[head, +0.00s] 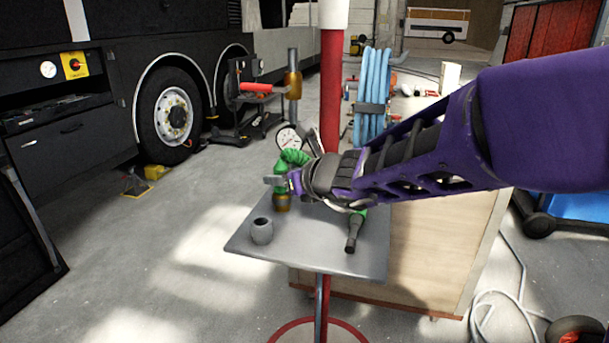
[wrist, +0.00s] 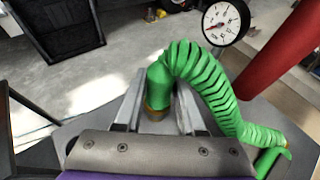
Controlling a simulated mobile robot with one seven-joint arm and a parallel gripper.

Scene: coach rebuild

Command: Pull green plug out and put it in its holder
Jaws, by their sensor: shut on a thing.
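The green plug (head: 280,190) is upright above the small grey table (head: 300,245), with a brass-coloured piece at its lower end. In the wrist view the plug (wrist: 159,88) is between my two fingers, with brass (wrist: 154,113) below it. My gripper (head: 279,182) is shut on the plug, reaching in from the right. I cannot tell whether the brass piece is part of the plug or a socket around its end. A green coiled hose (wrist: 198,68) runs from the plug's top. A grey open-topped cup (head: 262,231) stands on the table, nearer the camera; it may be the holder.
A black tool with a green end (head: 354,232) lies on the table at the right. A red post (head: 331,95) rises behind the table, beside a round gauge (wrist: 225,22). Blue hose coils (head: 373,85) hang behind.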

